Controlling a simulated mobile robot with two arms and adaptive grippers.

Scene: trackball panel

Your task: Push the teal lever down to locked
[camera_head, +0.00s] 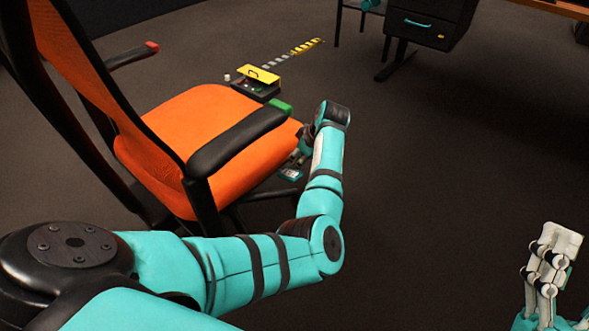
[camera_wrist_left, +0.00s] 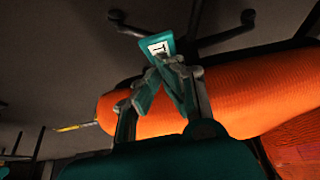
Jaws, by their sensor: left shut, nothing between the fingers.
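The teal lever is a flat paddle with a white label; it sticks out from under the orange chair seat (camera_head: 190,125). In the head view the lever's end (camera_head: 291,174) shows below the seat's right edge. In the left wrist view the lever (camera_wrist_left: 150,42) lies just beyond the fingertips. My left gripper (camera_head: 300,156) is shut and empty, close above the lever; its fingers (camera_wrist_left: 166,68) meet in the wrist view. I cannot tell whether they touch the lever. My right gripper (camera_head: 560,246) is at the lower right, far from the chair; its jaw gap is unclear.
The chair's black armrest (camera_head: 238,140) and legs crowd the lever. A black box with a yellow flap (camera_head: 260,76) stands on the floor behind the seat. A dark drawer unit (camera_head: 428,25) is at the upper right. The floor right of my left arm is clear.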

